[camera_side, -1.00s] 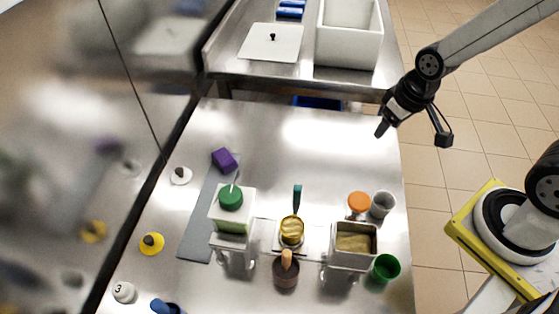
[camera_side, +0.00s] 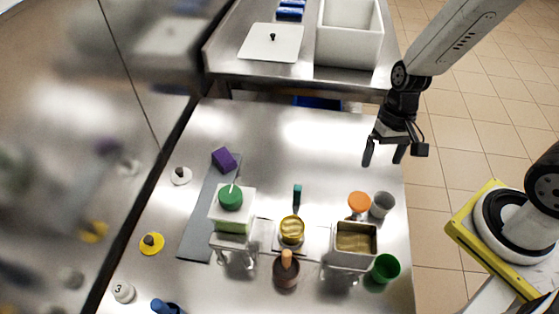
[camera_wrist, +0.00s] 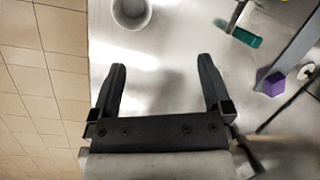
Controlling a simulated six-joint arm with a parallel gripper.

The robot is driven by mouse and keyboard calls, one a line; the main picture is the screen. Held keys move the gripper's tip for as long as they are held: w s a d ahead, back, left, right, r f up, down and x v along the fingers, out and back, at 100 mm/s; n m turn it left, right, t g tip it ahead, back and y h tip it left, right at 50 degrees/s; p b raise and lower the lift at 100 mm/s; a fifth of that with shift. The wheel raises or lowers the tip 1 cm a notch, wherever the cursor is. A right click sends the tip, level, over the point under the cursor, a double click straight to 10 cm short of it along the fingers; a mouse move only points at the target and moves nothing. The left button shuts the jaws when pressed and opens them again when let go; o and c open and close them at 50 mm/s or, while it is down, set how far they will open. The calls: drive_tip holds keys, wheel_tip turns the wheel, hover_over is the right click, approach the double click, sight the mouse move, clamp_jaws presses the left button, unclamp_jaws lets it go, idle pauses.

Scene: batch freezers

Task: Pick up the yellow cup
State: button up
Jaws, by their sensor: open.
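A round yellow container (camera_side: 292,230), the most cup-like yellow thing in the side view, sits on a small pale plate in the middle of the table. A teal handle (camera_side: 297,194) shows just behind it and also appears in the wrist view (camera_wrist: 246,38). A flat yellow disc with a dark knob (camera_side: 152,243) lies at the left; it looks like a lid. My gripper (camera_side: 384,158) is open and empty above the table's right part, fingers pointing down, well apart from both yellow things. In the wrist view, nothing is between the fingers (camera_wrist: 161,64).
A grey cup (camera_side: 382,204), an orange-topped item (camera_side: 359,202), a metal bin (camera_side: 355,240) and a green cup (camera_side: 386,268) stand at the right. A green-lidded box (camera_side: 231,197) and purple block (camera_side: 224,159) stand left. The table's back (camera_side: 290,125) is clear.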

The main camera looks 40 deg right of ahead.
drive_tip(key=a+f+m+g+y, duration=0.2)
drive_tip(key=a+f+m+y, duration=0.3)
drive_tip(key=f+m, duration=0.1)
drive_tip(key=m+t+y, duration=0.2)
drive_tip(key=m+y, duration=0.3)
drive_tip(key=m, duration=0.1)
approach(300, 226)
drive_tip(key=d+f, duration=0.1)
drive_tip(key=s+d+f, duration=0.1)
drive_tip(key=f, duration=0.1)
drive_tip(key=shift+s+d, duration=0.15)
drive_tip(key=shift+s, duration=0.15)
drive_tip(key=shift+w+f+m+t+y, duration=0.35)
drive_tip(key=shift+f+m+t+y, duration=0.2)
drive_tip(key=shift+m+t, duration=0.3)
drive_tip(key=shift+a, duration=4.15)
drive_tip(key=shift+a, duration=0.1)
